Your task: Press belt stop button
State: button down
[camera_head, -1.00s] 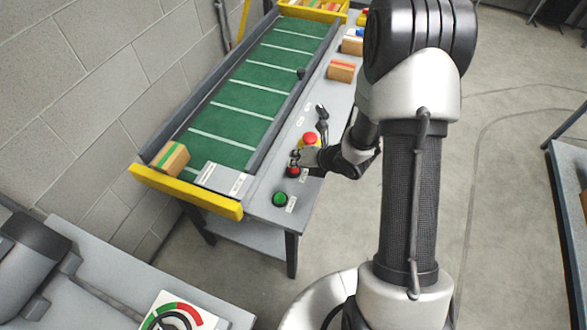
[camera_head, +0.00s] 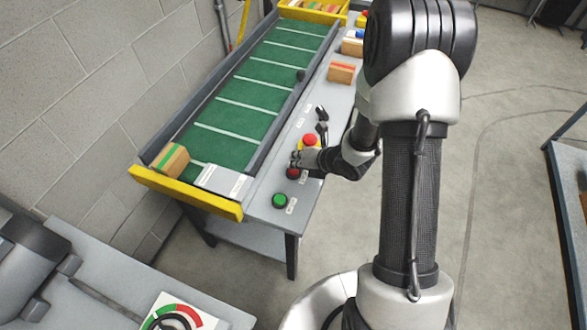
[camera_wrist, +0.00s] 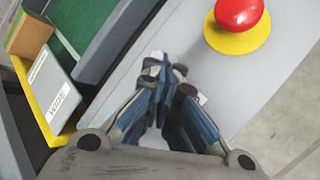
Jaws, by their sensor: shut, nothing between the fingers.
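A small red button (camera_head: 293,173) sits on the grey side panel of the conveyor, between a green button (camera_head: 280,200) and a larger red mushroom button on a yellow base (camera_head: 310,139). Its label is too small to read. My gripper (camera_head: 296,160) is shut and empty, with its fingertips right over the small red button and covering part of it. In the wrist view, the shut fingers (camera_wrist: 157,85) point down at the panel. I cannot tell whether the fingertips touch the small button.
The green belt (camera_head: 240,106) carries a cardboard box (camera_head: 170,160) at its near end, by a yellow end bar (camera_head: 185,192). A dark lever (camera_head: 322,118) and more boxes (camera_head: 341,72) stand along the panel. Open floor lies to the right.

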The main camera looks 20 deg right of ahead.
jog(key=shift+f, duration=0.15)
jog(key=shift+f+b, duration=0.35)
jog(key=shift+b, duration=0.45)
dwell(0.3)
jog(key=shift+r, duration=0.5)
jog(key=shift+r, duration=0.15)
jog(key=shift+r+p, duration=1.75)
jog(key=shift+r, duration=1.1)
